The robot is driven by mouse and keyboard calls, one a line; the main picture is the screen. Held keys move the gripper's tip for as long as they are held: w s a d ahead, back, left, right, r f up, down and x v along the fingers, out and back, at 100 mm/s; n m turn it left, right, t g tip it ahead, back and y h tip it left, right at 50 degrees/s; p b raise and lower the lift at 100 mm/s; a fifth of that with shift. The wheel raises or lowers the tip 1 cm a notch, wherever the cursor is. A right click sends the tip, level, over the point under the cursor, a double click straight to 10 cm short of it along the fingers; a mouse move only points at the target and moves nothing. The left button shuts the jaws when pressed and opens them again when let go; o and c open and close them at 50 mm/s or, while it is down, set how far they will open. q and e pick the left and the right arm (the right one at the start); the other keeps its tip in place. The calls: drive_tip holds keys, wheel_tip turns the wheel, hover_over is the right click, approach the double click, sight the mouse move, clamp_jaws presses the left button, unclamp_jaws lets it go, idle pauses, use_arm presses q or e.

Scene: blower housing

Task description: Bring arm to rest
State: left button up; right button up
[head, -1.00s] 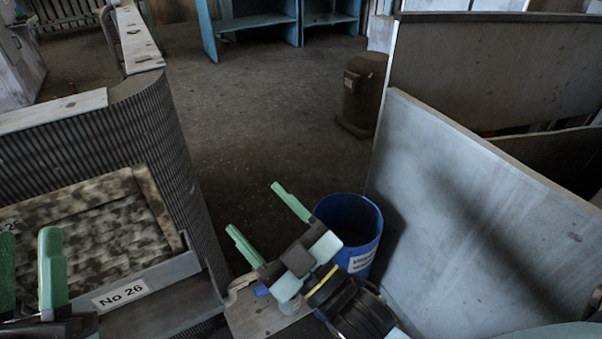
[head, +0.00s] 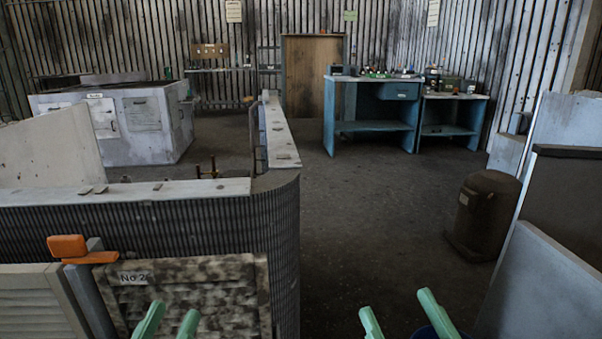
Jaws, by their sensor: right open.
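My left gripper (head: 170,318) shows only its two green fingertips at the bottom edge in the head view. They are apart with nothing visible between them, in front of the mottled panel marked No 2 (head: 190,288). My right gripper (head: 403,312) shows two green fingertips further right at the bottom edge. It is open and looks empty, with its fingers spread wide. A blue bin (head: 424,334) is just visible behind its fingers, mostly cut off. The rest of both arms is out of view.
A ribbed counter (head: 283,240) with a pale top stands at left. An orange-handled item (head: 68,246) is near the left gripper. A brown canister (head: 483,215) and grey panels (head: 545,290) stand at right. Blue benches (head: 372,120) stand behind. The middle floor is clear.

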use_arm(q)
wheel_tip(320, 180, down, 16)
drive_tip(key=a+g+y, duration=0.3)
drive_tip(key=g, duration=0.6)
use_arm(e)
wheel_tip(320, 180, down, 16)
drive_tip(key=d+g+h, duration=0.3)
drive_tip(key=g, duration=0.6)
use_arm(q)
drive_tip(key=s+a+f+n+g+y+p, duration=0.1)
drive_tip(key=s+a+f+g+y+p, duration=0.25)
drive_tip(key=s+f+g+p, duration=0.8)
use_arm(e)
drive_tip(key=s+d+f+m+g+h+p, duration=0.1)
drive_tip(key=s+d+f+g+h+p, duration=0.2)
drive_tip(key=s+f+g, duration=0.85)
use_arm(q)
drive_tip(key=s+a+p, duration=0.2)
drive_tip(key=s+p, duration=0.7)
drive_tip(key=p, duration=0.3)
drive_tip(key=s+a+p, duration=0.2)
drive_tip(key=s+p, duration=0.8)
drive_tip(key=p, duration=0.2)
drive_tip(key=shift+p, duration=0.35)
use_arm(e)
drive_tip(key=s+d, duration=0.4)
drive_tip(key=s, duration=1.5)
drive_tip(key=shift+d, duration=0.2)
drive_tip(key=shift+f, duration=0.1)
